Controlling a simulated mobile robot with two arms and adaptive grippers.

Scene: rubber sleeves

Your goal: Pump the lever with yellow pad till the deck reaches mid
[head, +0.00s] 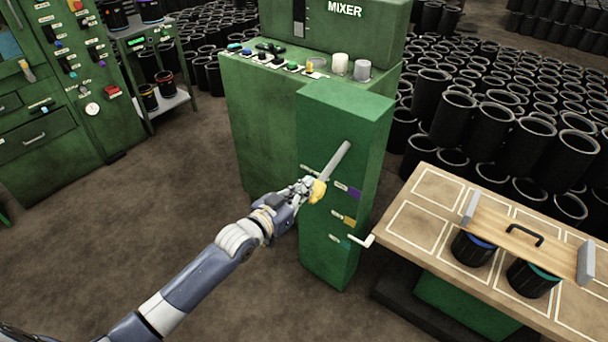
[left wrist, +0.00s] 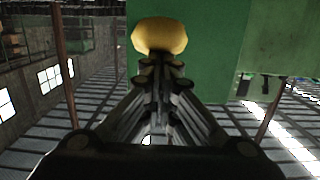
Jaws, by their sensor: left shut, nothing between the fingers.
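A grey lever bar (head: 338,160) slants across the front of the green mixer cabinet, with a yellow knob (head: 318,191) at its lower end. My left gripper (head: 308,188) is shut and empty at the knob. In the left wrist view the knob (left wrist: 160,36) stands just beyond my closed fingertips (left wrist: 160,60); I cannot tell whether they touch. A yellow-orange pad (head: 349,219) is on the cabinet front, between a purple pad (head: 355,193) and a teal pad (head: 346,241). I cannot tell which part is the deck. My right gripper is out of view.
A white crank handle (head: 361,240) sticks out low on the cabinet. A wood-topped table (head: 436,185) stands to the right, with a handled board (head: 500,228) and two dark sleeves. Many black sleeves fill the back. A shelf (head: 172,101) stands left; the floor at left is clear.

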